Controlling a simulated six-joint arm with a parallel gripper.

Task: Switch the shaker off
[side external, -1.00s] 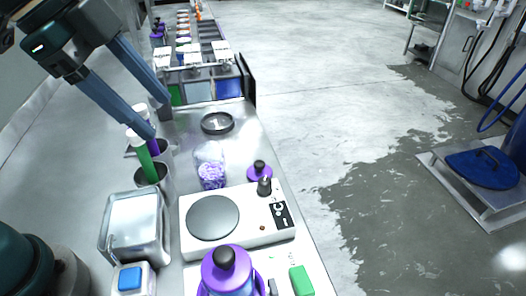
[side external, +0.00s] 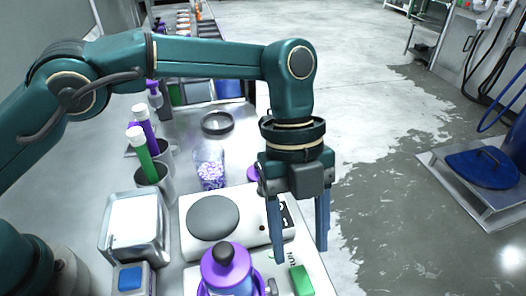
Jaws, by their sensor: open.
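The shaker (side external: 318,288) is a white unit at the bottom edge of the side view, partly cut off by the frame. A purple-capped vessel with a black knob (side external: 225,268) stands on it. A green switch (side external: 301,281) sits on its right part; whether it is pressed in or out is not clear. My gripper (side external: 300,254) points down with its two blue-grey fingers apart and nothing between them. In the picture its fingertips are just above the green switch; the exact height gap cannot be told.
A white hotplate (side external: 190,245) with a grey disc (side external: 212,215) lies directly behind; my gripper covers its knob. A clear jar with purple bits (side external: 210,175), a metal container (side external: 135,222), tubes in cups (side external: 148,165) and a blue button (side external: 130,279) stand leftward. Open floor lies right.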

